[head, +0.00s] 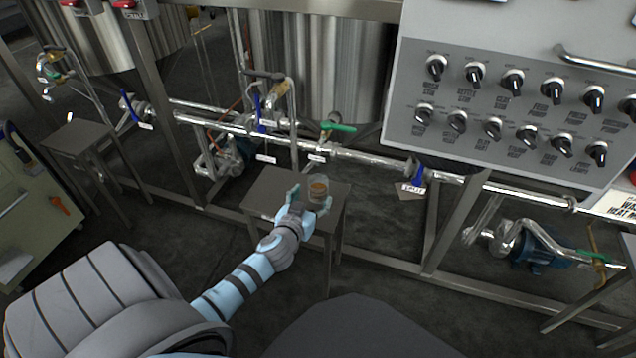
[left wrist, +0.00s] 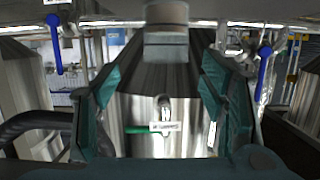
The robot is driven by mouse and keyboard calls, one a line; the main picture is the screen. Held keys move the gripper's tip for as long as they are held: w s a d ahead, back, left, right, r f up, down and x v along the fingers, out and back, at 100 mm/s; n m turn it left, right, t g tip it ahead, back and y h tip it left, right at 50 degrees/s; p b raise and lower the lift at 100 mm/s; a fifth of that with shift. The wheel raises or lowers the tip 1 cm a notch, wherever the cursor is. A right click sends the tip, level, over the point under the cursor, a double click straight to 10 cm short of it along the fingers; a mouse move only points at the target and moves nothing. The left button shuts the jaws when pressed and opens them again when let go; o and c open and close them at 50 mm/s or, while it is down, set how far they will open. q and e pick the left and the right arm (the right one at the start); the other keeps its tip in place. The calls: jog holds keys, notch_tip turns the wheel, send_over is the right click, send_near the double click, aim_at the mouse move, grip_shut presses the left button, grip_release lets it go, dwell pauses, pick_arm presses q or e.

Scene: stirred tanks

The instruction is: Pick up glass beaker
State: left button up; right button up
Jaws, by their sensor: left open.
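The glass beaker (head: 318,187) is small and clear, with something orange-brown in it. It stands at the right part of a small metal table (head: 265,192) in the head view. My left gripper (head: 309,200) is open, with its teal fingers at the near side of the beaker; I cannot tell whether they touch it. In the left wrist view the open left gripper (left wrist: 163,100) shows a finger on each side, and I cannot make out the beaker between them. My right gripper is not in view.
A steel pipe (head: 370,158) with a green-handled valve (head: 338,127) runs behind the table. A large steel tank (head: 320,65) stands beyond it. A control panel (head: 510,110) with knobs hangs at the upper right. Another small table (head: 75,137) is at the left.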

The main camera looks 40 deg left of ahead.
aim_at(315, 190)
pick_arm(q)
jog(key=b+x, duration=0.1)
jog(key=x, duration=0.4)
jog(key=b+x, duration=0.1)
jog(key=x, duration=0.2)
jog(key=shift+a+f+b, duration=0.3)
jog(key=shift+a, duration=0.1)
jog(key=shift+w, duration=0.15)
jog(key=shift+r, duration=0.1)
jog(key=shift+c, duration=0.6)
jog(key=c, duration=1.3)
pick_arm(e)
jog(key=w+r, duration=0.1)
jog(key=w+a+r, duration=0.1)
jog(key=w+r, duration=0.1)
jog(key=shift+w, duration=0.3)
pick_arm(q)
jog(key=shift+r, duration=0.1)
